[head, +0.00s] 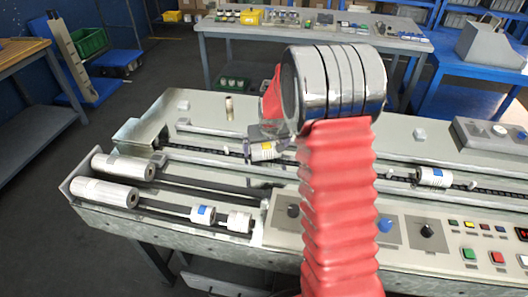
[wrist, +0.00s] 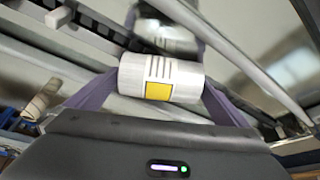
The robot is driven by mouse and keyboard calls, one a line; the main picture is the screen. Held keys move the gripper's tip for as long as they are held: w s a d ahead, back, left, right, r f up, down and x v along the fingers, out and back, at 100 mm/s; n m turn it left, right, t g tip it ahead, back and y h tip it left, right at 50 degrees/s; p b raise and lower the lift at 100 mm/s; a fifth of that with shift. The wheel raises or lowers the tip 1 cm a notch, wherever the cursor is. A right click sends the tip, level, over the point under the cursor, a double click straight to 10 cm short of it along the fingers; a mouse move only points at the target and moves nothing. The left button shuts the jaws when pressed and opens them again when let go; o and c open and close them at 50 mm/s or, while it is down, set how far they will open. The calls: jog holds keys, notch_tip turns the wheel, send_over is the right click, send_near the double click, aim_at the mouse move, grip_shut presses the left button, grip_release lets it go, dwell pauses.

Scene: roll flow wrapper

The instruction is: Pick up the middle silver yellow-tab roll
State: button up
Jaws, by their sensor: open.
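A silver-white roll with a yellow tab (head: 264,151) lies on the machine, by the dark chain track in the middle. In the wrist view the same roll (wrist: 140,75) lies across the picture, with its yellow square and several dark stripes facing me. My gripper (head: 268,143) is at this roll, and my arm hides part of the area to its right. In the wrist view the purple fingers of my gripper (wrist: 160,88) stand apart, one near each end of the roll. Whether they touch it I cannot tell.
A blue-tab roll (head: 432,177) lies farther right along the track. Another blue-tab roll (head: 203,214) and a white roll (head: 239,221) lie at the front left, near two large silver rollers (head: 105,193). A button panel (head: 485,240) is at the right.

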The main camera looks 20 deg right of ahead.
aim_at(265, 144)
dwell(0.3)
jog(key=c, duration=1.2)
jog(key=shift+r, duration=0.1)
notch_tip(265, 144, up, 10)
jog(key=shift+f, duration=0.1)
dwell(0.5)
